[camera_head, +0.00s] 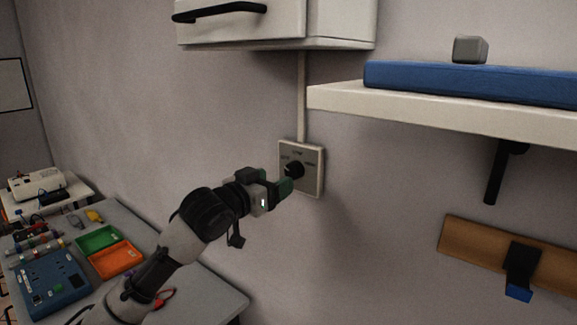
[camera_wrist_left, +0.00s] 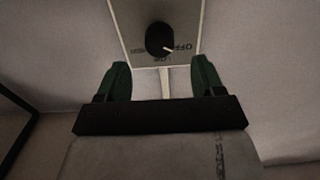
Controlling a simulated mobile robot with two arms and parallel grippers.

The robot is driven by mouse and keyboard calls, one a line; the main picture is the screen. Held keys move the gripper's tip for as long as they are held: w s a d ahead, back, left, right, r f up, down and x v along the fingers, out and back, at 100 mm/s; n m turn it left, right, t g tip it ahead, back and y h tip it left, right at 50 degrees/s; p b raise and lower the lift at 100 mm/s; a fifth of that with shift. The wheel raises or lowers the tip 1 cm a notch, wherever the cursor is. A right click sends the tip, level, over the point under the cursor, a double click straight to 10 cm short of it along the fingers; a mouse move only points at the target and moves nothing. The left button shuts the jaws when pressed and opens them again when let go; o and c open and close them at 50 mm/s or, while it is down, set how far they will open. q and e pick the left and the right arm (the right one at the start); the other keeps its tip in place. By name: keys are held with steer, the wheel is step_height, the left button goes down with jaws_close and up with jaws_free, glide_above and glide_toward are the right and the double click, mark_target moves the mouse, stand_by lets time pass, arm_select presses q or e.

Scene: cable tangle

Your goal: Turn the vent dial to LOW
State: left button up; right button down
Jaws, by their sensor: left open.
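The vent dial (camera_head: 295,168) is a black round knob on a pale square wall plate (camera_head: 314,184). In the left wrist view the dial (camera_wrist_left: 159,38) appears upside down, with OFF at the right, LOW below and a blurred label at the left. Its white pointer line aims toward OFF. My left gripper (camera_head: 286,184) is at the plate, just in front of the dial in the head view. In the wrist view its green fingers (camera_wrist_left: 160,68) are spread apart and empty, with the dial beyond their tips. No contact with the knob shows. My right gripper is not in view.
A white wall cabinet (camera_head: 245,28) hangs above the plate. A white shelf (camera_head: 430,115) with a blue slab (camera_head: 465,80) juts out at the right. A workbench with a green tray (camera_head: 97,238) and an orange tray (camera_head: 116,259) stands lower left.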

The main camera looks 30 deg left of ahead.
mark_target(290, 172)
arm_select(q)
steer(key=w, duration=0.1)
steer(key=w+p, duration=0.1)
steer(key=w, duration=0.2)
steer(key=shift+w+d+r+p, duration=0.15)
steer(key=shift+w+d+p, duration=0.1)
steer(key=shift+p, duration=0.1)
steer(key=shift+w, duration=0.7)
steer(key=shift+c, duration=0.5)
steer(key=c, duration=0.8)
